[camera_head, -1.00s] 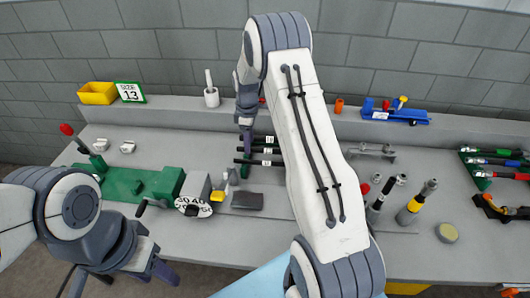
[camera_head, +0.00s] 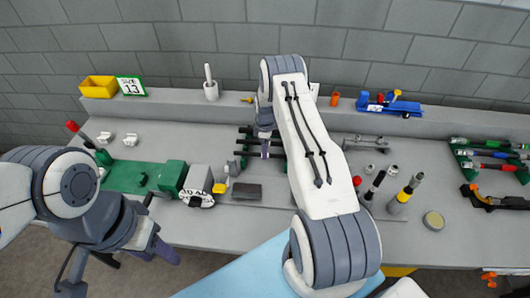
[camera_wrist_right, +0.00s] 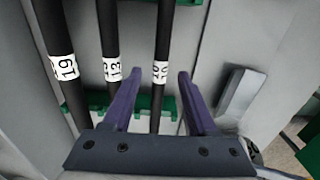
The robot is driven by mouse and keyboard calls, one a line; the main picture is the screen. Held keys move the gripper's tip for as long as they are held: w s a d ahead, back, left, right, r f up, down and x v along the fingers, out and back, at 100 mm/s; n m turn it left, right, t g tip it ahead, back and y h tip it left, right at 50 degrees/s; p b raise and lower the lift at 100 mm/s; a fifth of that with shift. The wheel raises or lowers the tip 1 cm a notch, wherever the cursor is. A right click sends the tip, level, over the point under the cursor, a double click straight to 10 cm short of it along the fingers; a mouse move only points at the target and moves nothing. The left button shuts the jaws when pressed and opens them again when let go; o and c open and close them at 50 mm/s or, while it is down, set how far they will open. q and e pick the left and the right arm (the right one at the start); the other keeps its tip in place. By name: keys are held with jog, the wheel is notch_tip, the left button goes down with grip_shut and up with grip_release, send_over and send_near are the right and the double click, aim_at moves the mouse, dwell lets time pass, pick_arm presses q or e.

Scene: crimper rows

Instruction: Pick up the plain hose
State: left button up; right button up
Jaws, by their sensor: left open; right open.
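Three plain black hoses with white size labels lie side by side in a green rack. In the right wrist view, the hose labelled 19 (camera_wrist_right: 53,25) is at left and the hose labelled 13 (camera_wrist_right: 108,35) is in the middle. The thinner right hose (camera_wrist_right: 164,35) has a label that looks like 10. My right gripper (camera_wrist_right: 160,78) is open, with the thin hose between its fingers in the picture and hose 13 outside its left finger. In the head view, my right gripper (camera_head: 265,150) is over the hoses. My left gripper (camera_head: 165,252) is open and empty at the bench's front edge.
A sign reading SIZE 13 (camera_head: 131,86) stands on the back ledge beside a yellow bin (camera_head: 98,87). A green crimper (camera_head: 140,177) is left of the hoses. Hoses with coloured collars (camera_head: 488,156) lie at far right. A grey block (camera_wrist_right: 238,92) is right of the gripper.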

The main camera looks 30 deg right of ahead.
jog(key=shift+f, duration=0.9)
grip_shut()
jog(key=shift+r, duration=0.15)
